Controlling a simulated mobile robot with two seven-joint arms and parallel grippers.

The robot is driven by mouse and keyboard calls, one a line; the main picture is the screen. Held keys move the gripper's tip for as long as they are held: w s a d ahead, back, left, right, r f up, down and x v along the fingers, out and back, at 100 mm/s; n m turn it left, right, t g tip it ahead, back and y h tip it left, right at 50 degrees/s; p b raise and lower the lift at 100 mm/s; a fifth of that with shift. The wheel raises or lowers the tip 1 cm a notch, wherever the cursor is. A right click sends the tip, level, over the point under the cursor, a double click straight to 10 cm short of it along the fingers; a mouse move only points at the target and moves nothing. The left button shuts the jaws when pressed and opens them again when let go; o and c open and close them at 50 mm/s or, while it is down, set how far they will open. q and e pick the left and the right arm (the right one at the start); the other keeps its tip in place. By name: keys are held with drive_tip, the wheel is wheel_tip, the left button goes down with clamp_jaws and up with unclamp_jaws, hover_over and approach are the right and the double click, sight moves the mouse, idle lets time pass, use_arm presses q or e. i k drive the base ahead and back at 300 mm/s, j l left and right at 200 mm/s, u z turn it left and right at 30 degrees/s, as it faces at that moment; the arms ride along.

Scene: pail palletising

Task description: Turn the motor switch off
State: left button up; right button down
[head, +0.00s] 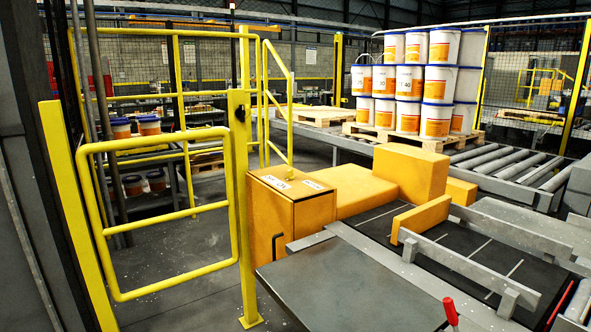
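A yellow-orange box (290,212) with white labels on its sloped top stands just right of the yellow gate post. A dark handle (276,245) shows on the box's front. Neither of my grippers shows in the head view.
A yellow gate (160,280) fills the left. A grey plate (350,285) and a dark conveyor belt (470,265) with rails lie at the front right. A red handle (451,311) stands at the bottom. White pails (437,84) stand stacked on a pallet (427,142) behind.

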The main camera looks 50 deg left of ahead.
sight(289, 176)
drive_tip(key=j+z, duration=0.1)
drive_tip(key=j, duration=0.7)
drive_tip(key=i+j, duration=0.1)
drive_tip(key=j, duration=0.7)
drive_tip(key=z, duration=0.05)
